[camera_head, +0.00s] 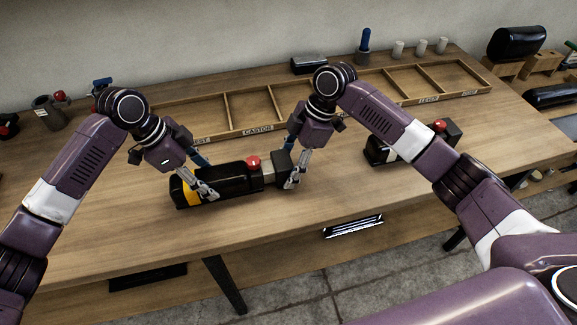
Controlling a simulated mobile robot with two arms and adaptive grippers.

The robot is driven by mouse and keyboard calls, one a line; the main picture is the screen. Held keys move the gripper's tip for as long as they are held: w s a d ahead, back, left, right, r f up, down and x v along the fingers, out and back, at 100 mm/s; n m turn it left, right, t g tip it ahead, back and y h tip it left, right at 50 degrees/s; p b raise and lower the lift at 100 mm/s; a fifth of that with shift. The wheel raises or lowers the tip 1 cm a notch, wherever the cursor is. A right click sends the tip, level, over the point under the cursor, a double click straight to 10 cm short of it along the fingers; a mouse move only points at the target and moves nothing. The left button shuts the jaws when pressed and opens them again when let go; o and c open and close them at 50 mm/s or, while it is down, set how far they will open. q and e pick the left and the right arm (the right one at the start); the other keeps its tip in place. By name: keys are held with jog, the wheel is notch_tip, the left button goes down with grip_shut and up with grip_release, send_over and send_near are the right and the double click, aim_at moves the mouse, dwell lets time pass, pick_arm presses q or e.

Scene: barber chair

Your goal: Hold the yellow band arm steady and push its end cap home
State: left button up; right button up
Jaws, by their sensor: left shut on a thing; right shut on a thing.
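The arm with the yellow band (193,192) is a long black piece lying on the wooden workbench, with a red knob (253,162) on top towards its right end. My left gripper (211,194) is shut on its body just right of the yellow band. A dark block, the end cap (281,166), is at the right end, with a pale section (268,173) showing between it and the black body. My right gripper (291,183) is shut on the end cap. The finger contacts are partly hidden.
A similar black arm with a red knob (439,126) lies further right, partly behind my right arm. A shallow wooden tray (237,133) with labelled compartments runs along the back. Several grey cups (420,47) and a blue-handled tool (365,42) stand behind it.

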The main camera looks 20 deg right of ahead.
aim_at(273, 173)
pick_arm(q)
jog(key=shift+s+d, duration=0.1)
pick_arm(e)
jog(key=shift+a, duration=1.7)
jog(key=o, duration=1.7)
jog(key=shift+d, duration=0.1)
jog(key=shift+d+r, duration=0.15)
jog(key=shift+r, duration=0.15)
jog(key=v, duration=1.1)
jog(key=shift+d+r, duration=0.1)
jog(key=shift+r, duration=0.05)
pick_arm(q)
jog(key=o, duration=1.9)
jog(key=shift+c, duration=0.2)
